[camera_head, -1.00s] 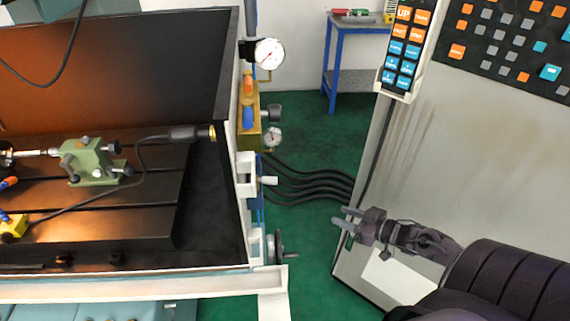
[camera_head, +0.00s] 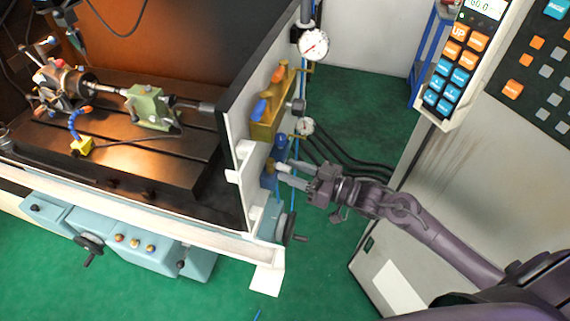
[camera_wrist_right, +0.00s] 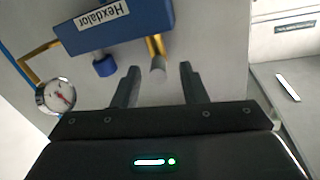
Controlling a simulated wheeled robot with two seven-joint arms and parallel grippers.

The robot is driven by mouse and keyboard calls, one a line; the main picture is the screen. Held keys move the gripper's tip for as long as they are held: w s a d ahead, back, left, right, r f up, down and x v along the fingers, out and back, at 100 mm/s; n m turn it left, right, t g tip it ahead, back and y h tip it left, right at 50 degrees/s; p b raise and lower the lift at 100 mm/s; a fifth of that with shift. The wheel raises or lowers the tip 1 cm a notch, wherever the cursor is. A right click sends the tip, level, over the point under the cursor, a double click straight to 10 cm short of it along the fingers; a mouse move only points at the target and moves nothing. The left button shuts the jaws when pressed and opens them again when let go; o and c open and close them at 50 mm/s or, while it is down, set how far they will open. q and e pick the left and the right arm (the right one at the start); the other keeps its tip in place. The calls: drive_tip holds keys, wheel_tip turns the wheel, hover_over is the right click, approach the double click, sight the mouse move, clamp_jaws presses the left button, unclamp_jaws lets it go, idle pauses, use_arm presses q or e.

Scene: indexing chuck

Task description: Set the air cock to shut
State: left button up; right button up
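A brass stem with a pale grey end (camera_wrist_right: 157,68), which I take to be the air cock, sticks out below a blue block labelled Hexdalor (camera_wrist_right: 115,22) in the right wrist view. My right gripper (camera_wrist_right: 160,72) is open, with its fingers on either side of the grey end and no clear contact. In the head view my right gripper (camera_head: 287,174) reaches left to the blue and brass fittings (camera_head: 268,174) on the machine's side wall. The stem's handle position is hard to read. My left gripper is not in view.
A blue knob (camera_wrist_right: 103,65) and a gauge (camera_wrist_right: 55,95) lie close left of the fingers. Above are a brass manifold (camera_head: 272,108) and another gauge (camera_head: 313,44). A handwheel (camera_head: 287,228) sits just below. A control cabinet (camera_head: 455,190) stands right.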

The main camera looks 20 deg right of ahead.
drive_tip(key=shift+w+a+r, duration=0.1)
drive_tip(key=shift+w+a, duration=0.25)
drive_tip(key=shift+w, duration=0.15)
drive_tip(key=shift+w+a, duration=0.2)
drive_tip(key=shift+w, duration=0.05)
drive_tip(key=shift+w+a, duration=0.2)
drive_tip(key=shift+a, duration=0.15)
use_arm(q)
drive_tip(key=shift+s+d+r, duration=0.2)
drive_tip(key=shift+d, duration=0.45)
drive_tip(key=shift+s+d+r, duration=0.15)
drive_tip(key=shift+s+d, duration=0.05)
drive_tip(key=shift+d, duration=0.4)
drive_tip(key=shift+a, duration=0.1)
use_arm(e)
drive_tip(key=shift+c, duration=0.5)
clamp_jaws()
use_arm(q)
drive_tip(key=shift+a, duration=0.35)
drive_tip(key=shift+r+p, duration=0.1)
drive_tip(key=shift+p, duration=0.25)
